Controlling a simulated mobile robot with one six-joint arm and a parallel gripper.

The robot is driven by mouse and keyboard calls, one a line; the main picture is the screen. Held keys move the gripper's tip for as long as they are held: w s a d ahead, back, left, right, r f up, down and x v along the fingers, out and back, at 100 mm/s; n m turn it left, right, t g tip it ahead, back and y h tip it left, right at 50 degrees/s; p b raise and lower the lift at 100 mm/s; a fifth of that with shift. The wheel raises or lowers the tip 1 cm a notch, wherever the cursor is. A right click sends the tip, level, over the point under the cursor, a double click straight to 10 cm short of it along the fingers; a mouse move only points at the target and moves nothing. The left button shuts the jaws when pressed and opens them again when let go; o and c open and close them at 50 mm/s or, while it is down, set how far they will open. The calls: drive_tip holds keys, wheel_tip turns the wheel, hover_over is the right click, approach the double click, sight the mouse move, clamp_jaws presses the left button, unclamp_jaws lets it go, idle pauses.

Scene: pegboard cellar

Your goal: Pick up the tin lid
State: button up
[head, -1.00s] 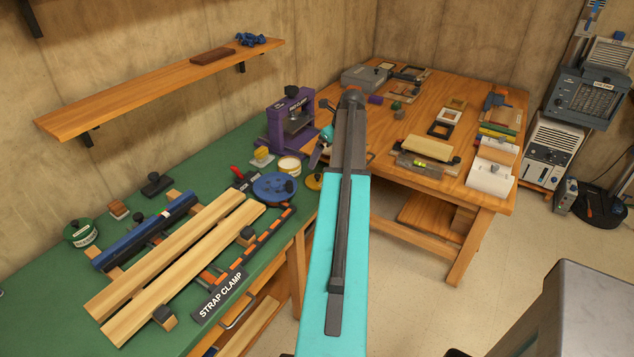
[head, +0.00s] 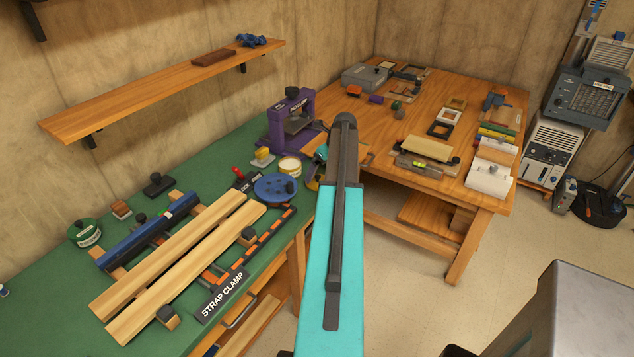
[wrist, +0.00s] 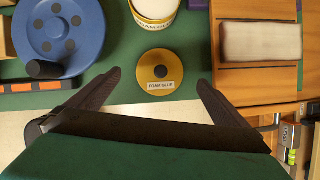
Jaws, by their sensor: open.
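My gripper (wrist: 159,78) is open and empty. Its two dark fingers stand apart, one to each side of the lid in the picture, and I see no contact. The open glue tin (wrist: 154,14) stands just beyond the lid and also shows in the head view (head: 290,168).
A blue wheel with a handle (wrist: 58,38) lies left of the lid. The purple clamp (head: 291,118) stands behind the tin. The wooden table (wrist: 257,72), holding a pale block (wrist: 261,41), is on the right. A floor gap lies below the bench edge.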

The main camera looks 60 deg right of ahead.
sight(319, 176)
drive_tip(key=shift+w+f, duration=0.1)
drive_tip(key=shift+f, duration=0.15)
drive_tip(key=shift+p+x, duration=0.9)
drive_tip(key=shift+x, duration=0.3)
drive_tip(key=shift+p+x, duration=0.4)
drive_tip(key=shift+x, duration=0.9)
drive_tip(key=shift+c, duration=0.5)
drive_tip(key=shift+d, duration=0.1)
drive_tip(key=c, duration=1)
